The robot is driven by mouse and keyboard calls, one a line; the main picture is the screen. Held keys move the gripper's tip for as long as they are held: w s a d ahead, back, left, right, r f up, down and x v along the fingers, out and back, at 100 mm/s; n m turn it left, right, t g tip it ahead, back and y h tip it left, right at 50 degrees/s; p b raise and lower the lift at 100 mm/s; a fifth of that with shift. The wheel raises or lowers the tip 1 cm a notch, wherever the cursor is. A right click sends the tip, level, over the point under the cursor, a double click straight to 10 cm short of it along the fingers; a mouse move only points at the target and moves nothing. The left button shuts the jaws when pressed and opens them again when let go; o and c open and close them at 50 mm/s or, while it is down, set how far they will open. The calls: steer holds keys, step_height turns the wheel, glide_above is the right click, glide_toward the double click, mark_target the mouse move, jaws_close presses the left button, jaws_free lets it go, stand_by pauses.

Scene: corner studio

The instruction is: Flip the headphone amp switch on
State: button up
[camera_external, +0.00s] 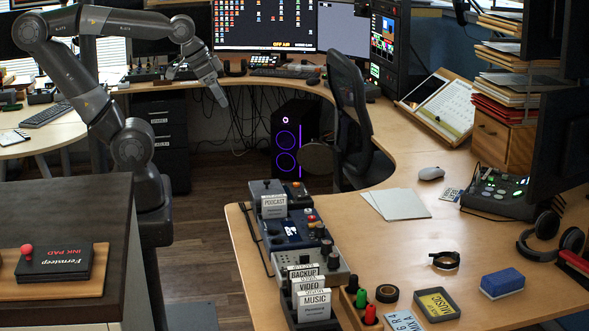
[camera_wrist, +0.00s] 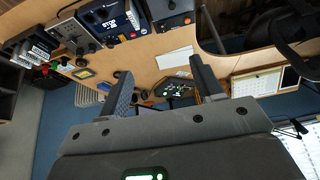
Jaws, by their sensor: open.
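No label reading headphone amp is legible, so I cannot tell for sure which unit it is. Candidates stand in a row on the desk's near left part: a dark box (camera_external: 262,189), a blue box (camera_external: 283,231) and a grey box with knobs (camera_external: 333,271). In the wrist view the grey box (camera_wrist: 70,35), blue box (camera_wrist: 112,20) and dark box (camera_wrist: 172,14) show at the top left. Switch positions are too small to read. My gripper (camera_external: 221,99) is open and empty, high beyond the row and left of it; its fingers (camera_wrist: 160,70) frame the desk far off.
Label cards (camera_external: 314,304) stand in a holder at the row's near end. Headphones (camera_external: 551,236) and a lit console (camera_external: 495,191) are at the right. A chair (camera_external: 350,115) stands behind the desk. A dark-topped cabinet (camera_external: 66,208) is at the left. Open floor separates cabinet and desk.

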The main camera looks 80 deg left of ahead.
steer(key=w+d+m, duration=0.1)
steer(key=w+d, duration=0.1)
steer(key=w+d+f+m, duration=0.1)
steer(key=w+d+m, duration=0.1)
steer(key=w+d+m+g+y, duration=0.1)
steer(key=w+d, duration=0.1)
steer(key=shift+f, duration=0.2)
steer(key=c, duration=0.7)
steer(key=w+d+f+m, duration=0.1)
steer(key=d, duration=0.2)
steer(key=w+d+f+m, duration=0.1)
steer(key=w+d+m, duration=0.1)
steer(key=d, duration=0.1)
steer(key=w+d+f+m+g, duration=0.1)
steer(key=w+d+f+m, duration=0.1)
steer(key=d, duration=0.1)
steer(key=shift+d, duration=0.3)
jaws_close()
steer(key=d+f+m+g, duration=0.1)
steer(key=d+f+m, duration=0.3)
steer(key=d, duration=0.6)
steer(key=d+f+m+g+h, duration=0.1)
steer(key=d+f+m, duration=0.3)
steer(key=d, duration=0.7)
step_height(320, 180, down, 3)
steer(key=shift+s+r+m, duration=0.2)
steer(key=shift+s+m, duration=0.05)
steer(key=shift+m, duration=0.15)
steer(key=shift+d, duration=0.1)
